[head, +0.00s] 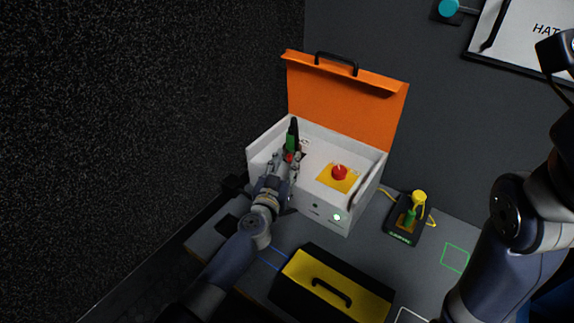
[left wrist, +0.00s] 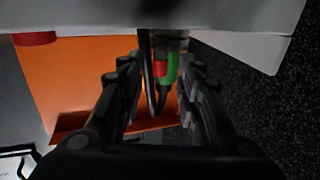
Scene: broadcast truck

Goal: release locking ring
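A white case with an orange lid (head: 345,100) stands open on the bench. Inside it, at the left, a dark upright connector with a green band (head: 292,141) and a red part (head: 289,158) shows; a separate locking ring is too small to make out. My left gripper (head: 287,165) is at this connector. In the left wrist view, its two fingers stand apart, with the red part (left wrist: 160,69) and the green part (left wrist: 172,67) between their tips. I see no clear contact. My right arm shows at the right, but no right fingers are visible.
A red button (head: 339,172) on a yellow plate sits in the case, right of the connector. A black and yellow toolbox (head: 330,286) stands in front. A small dark stand with a yellow-topped green plug (head: 411,217) is to the right. A dark wall closes the left.

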